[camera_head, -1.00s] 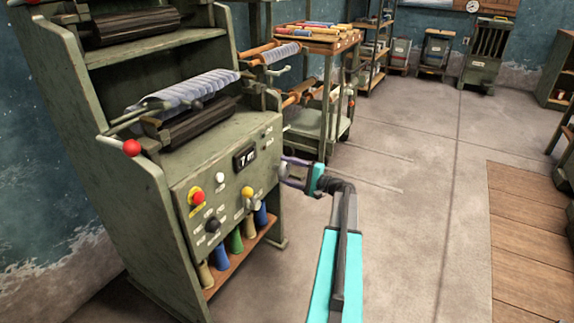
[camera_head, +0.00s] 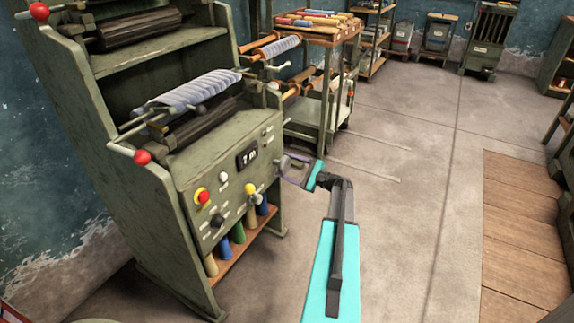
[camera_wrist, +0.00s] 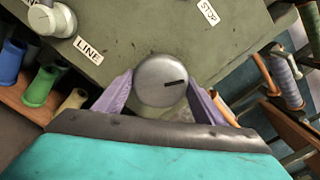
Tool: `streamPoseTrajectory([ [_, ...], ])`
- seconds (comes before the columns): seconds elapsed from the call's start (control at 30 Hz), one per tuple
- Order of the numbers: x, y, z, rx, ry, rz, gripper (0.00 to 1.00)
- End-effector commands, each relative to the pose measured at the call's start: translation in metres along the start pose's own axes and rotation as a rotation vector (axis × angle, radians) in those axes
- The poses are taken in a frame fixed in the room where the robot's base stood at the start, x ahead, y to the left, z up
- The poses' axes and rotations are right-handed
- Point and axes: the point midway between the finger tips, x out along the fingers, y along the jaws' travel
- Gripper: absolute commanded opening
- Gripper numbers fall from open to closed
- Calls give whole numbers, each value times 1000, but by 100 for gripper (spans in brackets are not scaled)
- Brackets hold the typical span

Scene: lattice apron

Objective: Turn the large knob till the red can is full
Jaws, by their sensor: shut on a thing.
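A large round grey knob (camera_wrist: 156,78) with a dark index line sits on the green machine's panel (camera_wrist: 130,35). My gripper (camera_wrist: 160,100) has its two purple fingers closed on either side of the knob. In the head view my gripper (camera_head: 283,170) reaches the right end of the front panel (camera_head: 222,185). The knob is small there and partly behind the fingers. The index line points right and slightly up in the wrist view. A display (camera_head: 247,157) on the panel reads "7 m". I see no red can in these frames.
The panel also has a red button on yellow (camera_head: 202,196), a black knob (camera_head: 217,220) and a yellow knob (camera_head: 250,189). Coloured cones (camera_head: 239,232) stand on a shelf below. A cart (camera_head: 318,115) stands behind. The floor (camera_head: 400,200) to the right is clear.

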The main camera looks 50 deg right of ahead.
Motion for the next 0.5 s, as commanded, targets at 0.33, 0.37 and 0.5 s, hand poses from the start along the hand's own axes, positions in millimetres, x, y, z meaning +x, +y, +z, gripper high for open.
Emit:
streamPoseTrajectory([
  [0.33,1,-1,0,6,-1,-2,41],
  [0.37,1,-1,0,6,-1,-2,41],
  [0.5,1,-1,0,6,-1,-2,82],
])
